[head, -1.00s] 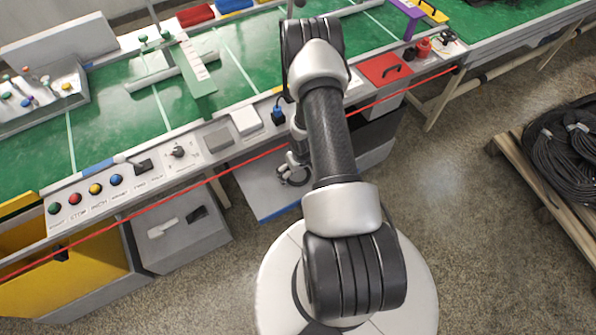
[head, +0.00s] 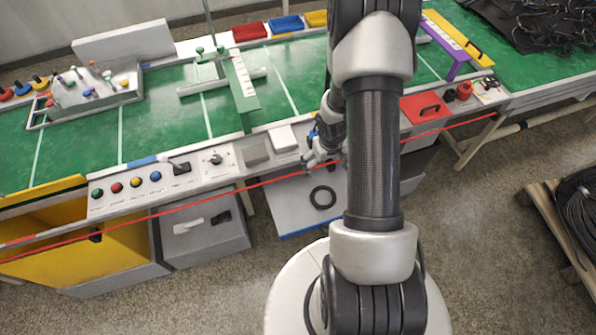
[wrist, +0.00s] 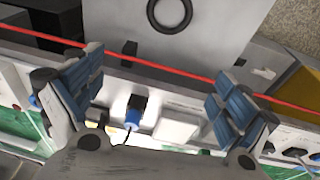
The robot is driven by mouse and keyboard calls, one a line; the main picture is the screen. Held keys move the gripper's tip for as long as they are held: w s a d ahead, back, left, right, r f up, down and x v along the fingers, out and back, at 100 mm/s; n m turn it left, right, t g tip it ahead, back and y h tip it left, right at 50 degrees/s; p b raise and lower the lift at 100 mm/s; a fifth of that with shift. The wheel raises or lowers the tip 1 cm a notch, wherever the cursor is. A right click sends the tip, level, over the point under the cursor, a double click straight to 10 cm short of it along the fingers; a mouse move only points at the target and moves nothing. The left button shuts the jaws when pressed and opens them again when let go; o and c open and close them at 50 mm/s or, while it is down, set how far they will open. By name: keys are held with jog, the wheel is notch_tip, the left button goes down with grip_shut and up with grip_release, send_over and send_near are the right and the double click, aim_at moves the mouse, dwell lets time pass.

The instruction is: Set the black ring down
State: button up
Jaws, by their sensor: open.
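The black ring (head: 323,197) lies flat on a light grey surface (head: 290,204) below the front of the green workbench. In the wrist view the ring (wrist: 170,14) shows at the top, beyond my fingertips and apart from them. My gripper (head: 318,160) is above and behind the ring in the head view, at the bench's front edge. In the wrist view my gripper (wrist: 150,82) has its two blue-padded fingers spread wide with nothing between them. My arm covers part of the area to the right of the ring.
A red line (head: 262,182) runs along the bench front, and crosses near my fingers in the wrist view. A grey box (head: 205,237) and a yellow bin (head: 110,262) stand left. Coloured buttons (head: 136,182) line the bench edge. A pallet with black hoses (head: 580,215) lies right.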

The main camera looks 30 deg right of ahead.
jog(key=a+r+t+h, duration=0.1)
jog(key=a+r, duration=0.4)
jog(key=r, duration=0.7)
jog(key=a+r, duration=0.4)
jog(key=r, duration=0.8)
jog(key=s+a+r+n+t+y, duration=0.1)
jog(key=s+a+r+n+y, duration=0.1)
jog(key=s+a+r, duration=1)
jog(key=shift+s+a+t, duration=0.4)
jog(key=shift+s+a, duration=0.7)
jog(key=shift+s, duration=0.8)
